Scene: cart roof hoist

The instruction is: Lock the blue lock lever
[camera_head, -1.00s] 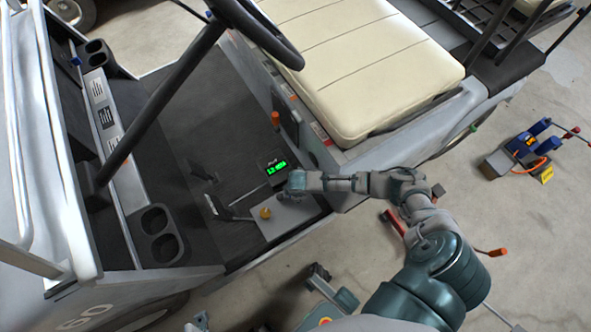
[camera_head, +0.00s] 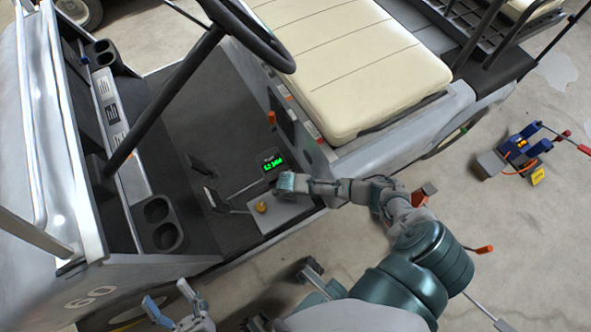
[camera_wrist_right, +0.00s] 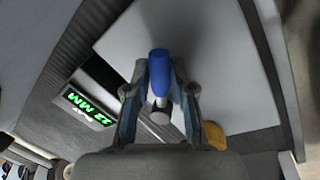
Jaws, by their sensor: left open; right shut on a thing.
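The blue lock lever (camera_wrist_right: 159,59) shows in the right wrist view as a blue grip on a pale metal stem. It stands between the two fingers of my right gripper (camera_wrist_right: 160,82), which is shut on it. In the head view my right gripper (camera_head: 286,182) is over the light panel (camera_head: 286,212) on the cart floor and hides the lever there. A green-lit display (camera_head: 272,163) sits just behind it; it reads 12 MM in the right wrist view (camera_wrist_right: 88,109). My left gripper (camera_head: 172,312) is open and empty at the lower left, outside the cart.
A yellow knob (camera_head: 261,207) stands on the panel close to my right gripper. Pedals (camera_head: 212,200), the steering wheel (camera_head: 258,42) and the cream seat (camera_head: 355,72) surround the footwell. A blue tool (camera_head: 525,147) lies on the floor at the right.

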